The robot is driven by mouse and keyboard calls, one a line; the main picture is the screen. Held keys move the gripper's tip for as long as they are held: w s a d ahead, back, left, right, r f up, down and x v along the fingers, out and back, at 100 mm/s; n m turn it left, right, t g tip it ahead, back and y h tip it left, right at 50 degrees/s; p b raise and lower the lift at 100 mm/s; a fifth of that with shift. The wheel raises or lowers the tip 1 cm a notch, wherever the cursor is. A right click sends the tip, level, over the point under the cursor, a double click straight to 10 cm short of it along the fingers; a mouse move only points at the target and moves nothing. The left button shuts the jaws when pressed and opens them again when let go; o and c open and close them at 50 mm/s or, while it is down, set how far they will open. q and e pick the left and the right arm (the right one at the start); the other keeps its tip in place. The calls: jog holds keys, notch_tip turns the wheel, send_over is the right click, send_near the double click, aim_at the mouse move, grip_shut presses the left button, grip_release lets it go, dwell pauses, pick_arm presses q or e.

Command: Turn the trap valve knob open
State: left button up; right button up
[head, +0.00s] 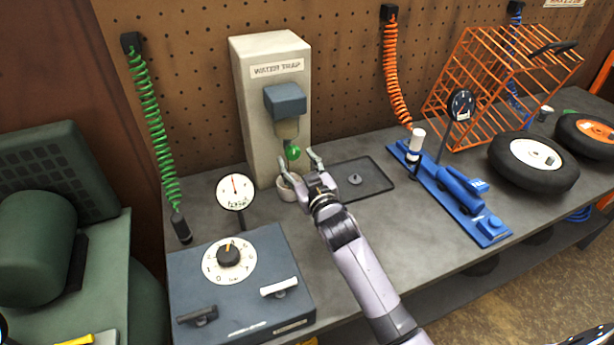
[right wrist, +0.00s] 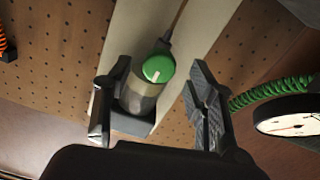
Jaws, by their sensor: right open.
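The water trap (head: 286,100) is a blue-grey block with a cloudy bowl under it, mounted on a beige upright panel. Its green valve knob (head: 293,152) is at the bottom of the bowl. In the right wrist view the round knob (right wrist: 158,68) faces the camera and shows a pale line on it. My right gripper (head: 298,158) is open just below the knob. In the right wrist view its two fingers (right wrist: 160,64) appear on either side of the knob, with gaps; contact is not seen. My left gripper is not in view.
A small pale cup (head: 291,188) sits under the trap, close to my right gripper. A dark tray (head: 372,181) lies to its right. A dial gauge (head: 236,190) and a blue-grey control box (head: 240,295) stand to the left. A blue fixture (head: 450,190) is further right.

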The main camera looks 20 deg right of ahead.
jog(key=s, duration=0.7)
jog(key=shift+d, duration=0.15)
jog(key=shift+w, duration=0.1)
